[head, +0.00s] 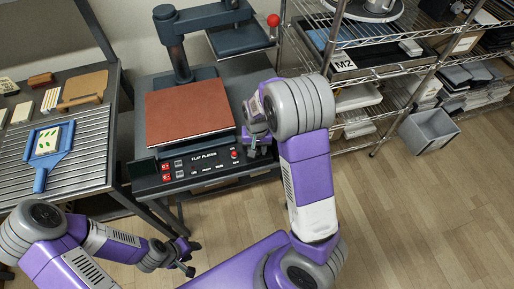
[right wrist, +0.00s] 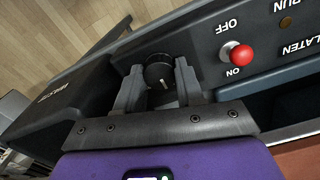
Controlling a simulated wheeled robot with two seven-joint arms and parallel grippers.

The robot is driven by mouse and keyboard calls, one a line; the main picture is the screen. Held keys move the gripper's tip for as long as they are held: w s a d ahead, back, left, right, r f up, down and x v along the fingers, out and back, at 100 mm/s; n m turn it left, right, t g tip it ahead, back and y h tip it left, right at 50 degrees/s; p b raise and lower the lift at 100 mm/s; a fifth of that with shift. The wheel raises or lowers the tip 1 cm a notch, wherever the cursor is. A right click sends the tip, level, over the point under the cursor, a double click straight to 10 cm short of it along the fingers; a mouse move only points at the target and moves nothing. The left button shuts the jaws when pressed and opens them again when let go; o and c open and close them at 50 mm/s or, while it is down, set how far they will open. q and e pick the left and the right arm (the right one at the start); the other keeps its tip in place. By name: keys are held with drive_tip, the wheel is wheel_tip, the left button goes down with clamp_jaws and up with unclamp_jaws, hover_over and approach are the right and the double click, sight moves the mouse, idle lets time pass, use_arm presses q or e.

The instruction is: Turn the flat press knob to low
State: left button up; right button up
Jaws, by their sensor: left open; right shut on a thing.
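The flat press (head: 192,108) stands at the centre of the head view, with a red-brown platen and a front panel (head: 200,166) marked FLAT PLATEN. In the right wrist view a black round knob (right wrist: 158,72) with a white pointer mark sits between my right gripper's two fingers, one on each side. My right gripper (head: 256,148) is shut on this knob at the panel's right end. The knob is hidden in the head view, and I cannot read its scale. My left gripper (head: 189,258) is open and empty, low over the floor in front of the press.
A red ON/OFF switch (right wrist: 242,55) is beside the knob. A red-balled lever (head: 273,20) is at the upper right of the press. A slatted bench (head: 84,152) with a blue paddle is on the left. Wire shelves (head: 372,72) and a grey bin (head: 428,131) are on the right.

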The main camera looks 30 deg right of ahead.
drive_tip(key=n+p, duration=0.1)
drive_tip(key=n, duration=0.3)
drive_tip(key=n+p, duration=0.1)
drive_tip(key=n, duration=0.4)
drive_tip(key=shift+n+p, duration=0.3)
drive_tip(key=shift+p, duration=0.1)
idle(0.4)
drive_tip(key=o, duration=1)
drive_tip(key=shift+o, duration=0.2)
wheel_tip(320, 180, up, 8)
drive_tip(key=p, duration=0.2)
drive_tip(key=shift+f+p, duration=0.15)
drive_tip(key=shift+p, duration=0.15)
drive_tip(key=shift+f, duration=0.1)
